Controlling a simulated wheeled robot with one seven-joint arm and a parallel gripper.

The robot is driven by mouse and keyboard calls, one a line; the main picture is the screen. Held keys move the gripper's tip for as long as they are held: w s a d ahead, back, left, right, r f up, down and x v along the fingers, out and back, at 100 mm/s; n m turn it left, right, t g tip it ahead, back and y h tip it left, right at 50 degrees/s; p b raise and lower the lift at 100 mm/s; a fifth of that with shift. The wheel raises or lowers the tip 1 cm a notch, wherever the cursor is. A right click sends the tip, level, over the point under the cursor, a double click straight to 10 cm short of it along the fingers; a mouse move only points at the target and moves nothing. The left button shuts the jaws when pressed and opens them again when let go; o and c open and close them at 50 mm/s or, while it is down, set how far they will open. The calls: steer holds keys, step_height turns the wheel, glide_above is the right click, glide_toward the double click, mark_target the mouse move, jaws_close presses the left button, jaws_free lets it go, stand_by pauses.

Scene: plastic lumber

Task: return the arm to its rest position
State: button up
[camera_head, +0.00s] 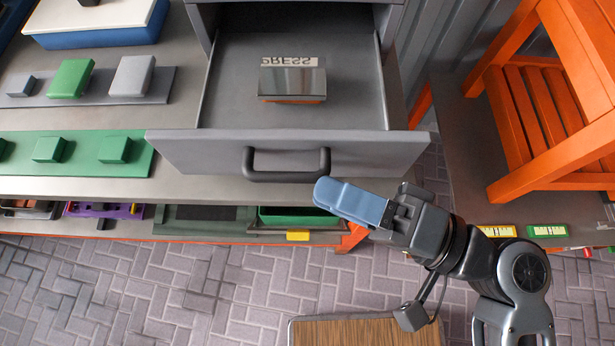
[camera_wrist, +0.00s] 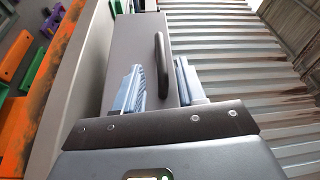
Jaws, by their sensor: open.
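My gripper (camera_head: 345,200) is in front of the open drawer, at the lower right of its front panel in the head view. In the wrist view my gripper (camera_wrist: 163,85) shows two blue fingers spread apart with nothing between them. The grey drawer (camera_head: 390,150) is pulled out, and its dark handle (camera_head: 285,165) lies just left of my fingers. In the wrist view the handle (camera_wrist: 162,68) appears beyond and between the fingers. A shiny metal block (camera_head: 292,82) with mirrored lettering sits inside the drawer. No rest position is marked in view.
Left of the drawer, a grey bench holds a green board (camera_head: 80,153) and a grey board (camera_head: 150,100) with blocks. An orange slatted chair (camera_head: 545,110) stands at right. A wooden-topped piece (camera_head: 365,332) is at the bottom. Brick-patterned floor (camera_head: 180,290) is open at lower left.

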steer(key=shift+s+d, duration=0.3)
steer(key=shift+d, duration=0.3)
steer(key=s+d+f+m+t+h, duration=0.35)
steer(key=s+d+f+h, duration=0.35)
steer(key=d+f+h, duration=0.5)
steer(key=s+d+r+n+t+h, duration=0.4)
steer(key=s+r+n+h, duration=0.1)
steer(key=r, duration=0.5)
steer(key=shift+s+d+n, duration=0.2)
steer(key=shift+s+n, duration=0.55)
steer(key=shift+s, duration=0.45)
